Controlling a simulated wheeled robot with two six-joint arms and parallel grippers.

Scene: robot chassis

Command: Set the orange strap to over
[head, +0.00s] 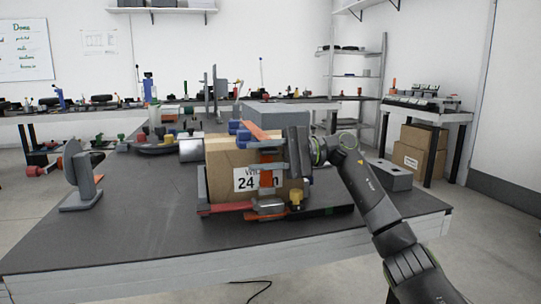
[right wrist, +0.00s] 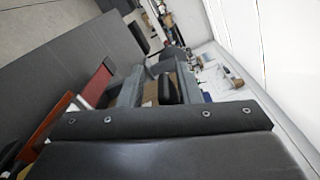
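A cardboard box (head: 225,158) with a "24" label stands upright on a dark fixture on the table. The orange strap (head: 266,181) shows on the box's front face, and an orange piece (head: 257,131) also shows across the top. Blue parts (head: 240,128) sit beside the top piece. My right gripper (head: 270,156) is at the box's upper right front, fingers pointing left and apart in front of the strap. In the right wrist view the fingers (right wrist: 148,88) have a gap between them; whether they touch the strap is unclear. My left gripper is out of view.
A red bar (head: 230,207) and a yellow knob (head: 296,197) lie along the fixture's front edge. A grey stand (head: 80,180) is at the table's left. A grey block (head: 390,174) is at the right. The table's front left is clear.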

